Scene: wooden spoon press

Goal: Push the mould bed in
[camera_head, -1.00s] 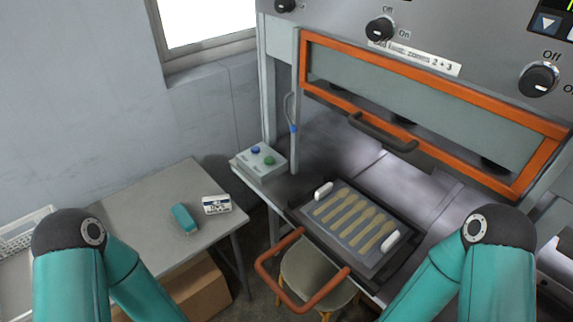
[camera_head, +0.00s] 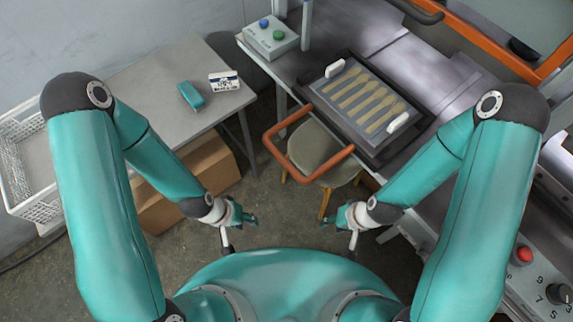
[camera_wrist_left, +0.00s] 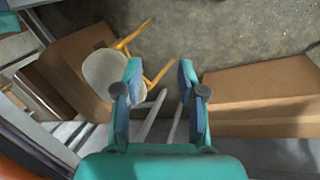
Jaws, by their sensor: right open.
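The mould bed (camera_head: 371,143) is a dark tray on the press table, with a grey mould plate of several pale spoon shapes (camera_head: 362,103) and two white grips. In the head view it lies in front of the press opening, not under it. An orange U-shaped handle (camera_head: 289,165) sticks out from its front, over a stool. My left gripper (camera_head: 241,222) is below the handle in the picture, apart from it; in the left wrist view its fingers (camera_wrist_left: 160,76) are spread and empty. My right gripper (camera_head: 341,222) is open and empty, also apart from the handle.
A stool (camera_head: 318,150) stands under the handle. A button box (camera_head: 269,38) sits at the table's left corner. A side table (camera_head: 170,100) holds a teal object and a small white box. A white crate (camera_head: 40,150) and cardboard box (camera_head: 195,180) are at left.

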